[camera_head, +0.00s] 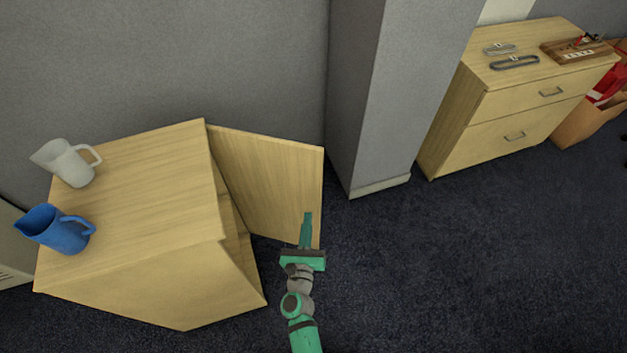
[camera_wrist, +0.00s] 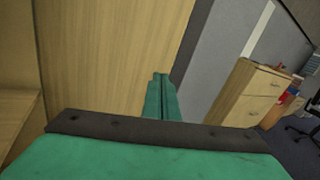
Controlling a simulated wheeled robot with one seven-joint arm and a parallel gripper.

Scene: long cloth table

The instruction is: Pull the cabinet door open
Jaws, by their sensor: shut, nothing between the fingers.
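The light-wood cabinet (camera_head: 140,200) stands at the left in the head view. Its door (camera_head: 268,180) is swung wide open at the back right of the cabinet and also fills the upper middle of the wrist view (camera_wrist: 105,60). My green gripper (camera_head: 307,220) is shut and empty. It is in front of the door's inner face, near the door's free edge; I cannot tell whether it touches the door. In the wrist view the closed fingers (camera_wrist: 161,92) point towards the door near its right edge. The cabinet's opening is partly visible; most of its inside is hidden.
A white pitcher (camera_head: 68,162) and a blue pitcher (camera_head: 55,230) stand on the cabinet top. A grey pillar (camera_head: 385,100) is behind the door. A drawer unit (camera_head: 520,110) and a cardboard box (camera_head: 590,118) stand at the right. Dark carpet (camera_head: 470,260) is clear at the right front.

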